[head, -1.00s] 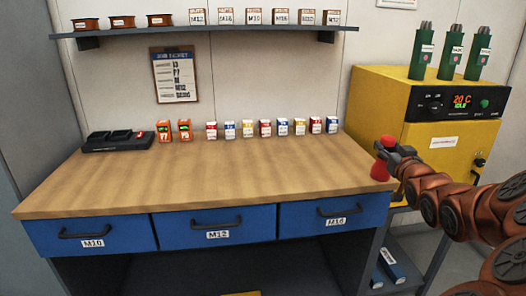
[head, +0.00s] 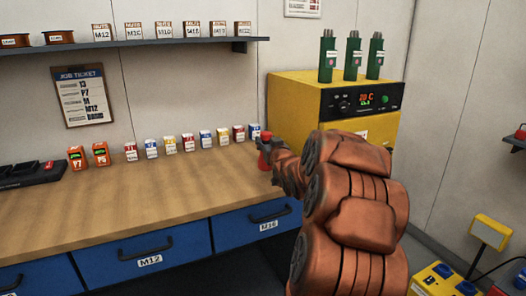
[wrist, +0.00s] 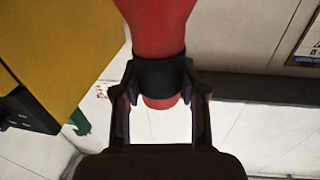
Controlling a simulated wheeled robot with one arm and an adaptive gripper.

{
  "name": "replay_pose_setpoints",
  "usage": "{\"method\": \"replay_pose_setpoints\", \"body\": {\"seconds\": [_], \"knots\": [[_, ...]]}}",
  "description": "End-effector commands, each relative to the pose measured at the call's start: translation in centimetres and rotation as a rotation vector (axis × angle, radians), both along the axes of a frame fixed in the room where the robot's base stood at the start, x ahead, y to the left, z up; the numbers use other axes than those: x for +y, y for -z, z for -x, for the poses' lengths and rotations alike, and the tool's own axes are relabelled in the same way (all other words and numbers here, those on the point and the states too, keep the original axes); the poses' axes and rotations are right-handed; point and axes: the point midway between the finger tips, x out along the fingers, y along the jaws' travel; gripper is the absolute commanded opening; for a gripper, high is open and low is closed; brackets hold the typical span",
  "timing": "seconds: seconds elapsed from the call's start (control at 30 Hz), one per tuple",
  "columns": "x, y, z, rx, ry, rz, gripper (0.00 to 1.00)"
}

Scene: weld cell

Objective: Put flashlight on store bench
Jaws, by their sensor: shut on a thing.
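The red flashlight (head: 264,152) is held upright by my gripper (head: 277,160) at the right end of the bench. The wrist view shows both fingers of my gripper (wrist: 160,82) shut around a black band on the flashlight (wrist: 155,22). The bench (head: 165,200) has a bare wooden top and blue drawers labelled M12 and M16. In the head view my arm hides the bench's right front corner, and I cannot tell whether the flashlight's base touches the top.
A yellow oven (head: 290,97) with green canisters (head: 352,58) stands close to the right of the flashlight. A row of small boxes (head: 187,143), orange gauges (head: 100,153) and a black charger (head: 32,174) line the bench's back. The middle and front of the top are clear.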

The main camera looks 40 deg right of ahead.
Motion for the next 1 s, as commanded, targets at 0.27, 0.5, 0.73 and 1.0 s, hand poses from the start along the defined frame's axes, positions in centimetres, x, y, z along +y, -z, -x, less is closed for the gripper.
{"method": "replay_pose_setpoints", "body": {"seconds": [0.27,0.5,0.73,1.0], "knots": [[0.2,1.0,-1.5,0.004,0.0,-0.002,0.0],[0.3,3.8,-1.4,0.003,-0.001,-0.003,0.0],[0.3,3.7,-1.5,0.001,-0.001,0.0,0.0],[0.3,4.0,-1.5,0.001,-0.001,0.0,0.55]]}}
